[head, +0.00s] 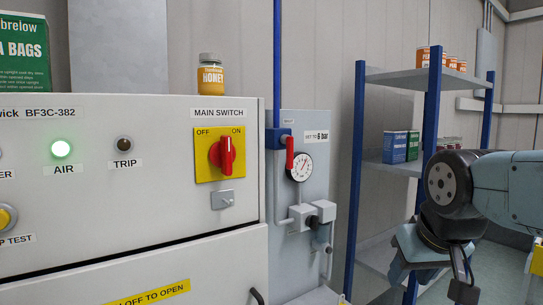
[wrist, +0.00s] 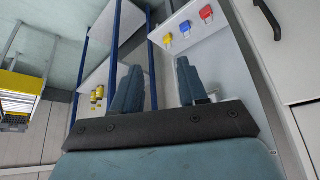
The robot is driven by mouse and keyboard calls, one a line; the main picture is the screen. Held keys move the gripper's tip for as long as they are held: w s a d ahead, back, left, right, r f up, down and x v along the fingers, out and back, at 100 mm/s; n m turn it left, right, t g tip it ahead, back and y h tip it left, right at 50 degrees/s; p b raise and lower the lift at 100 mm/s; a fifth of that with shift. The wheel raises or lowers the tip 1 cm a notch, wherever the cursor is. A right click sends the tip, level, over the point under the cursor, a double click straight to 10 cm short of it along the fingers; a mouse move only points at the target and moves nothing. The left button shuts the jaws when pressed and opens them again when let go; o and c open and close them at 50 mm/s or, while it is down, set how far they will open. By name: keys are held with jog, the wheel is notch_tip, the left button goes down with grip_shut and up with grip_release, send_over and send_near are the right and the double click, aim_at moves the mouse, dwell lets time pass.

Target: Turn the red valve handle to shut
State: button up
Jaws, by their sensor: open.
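The red valve handle (head: 289,152) is a short lever hanging straight down beside the blue pipe (head: 277,60) in the head view. It joins a blue valve body (head: 277,138) at its top, just above the gauge. My gripper shows at the right of the head view, well away from the handle; its fingertips are hard to make out there. In the wrist view my gripper (wrist: 159,84) has its two fingers apart with nothing between them. The valve handle is not in the wrist view.
A round gauge (head: 301,167) sits close below the handle on a grey panel (head: 309,262). Left of it, a cabinet (head: 100,220) carries a red rotary main switch (head: 224,155) on a yellow plate. A blue-post shelf (head: 398,78) stands between the panel and my arm.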

jog(key=shift+w+d, duration=0.2)
jog(key=shift+w, duration=0.3)
jog(key=n+g+y, duration=0.2)
jog(key=n, duration=0.5)
send_near(293, 146)
jog(key=x, duration=1.3)
jog(key=shift+a, duration=0.1)
grip_shut()
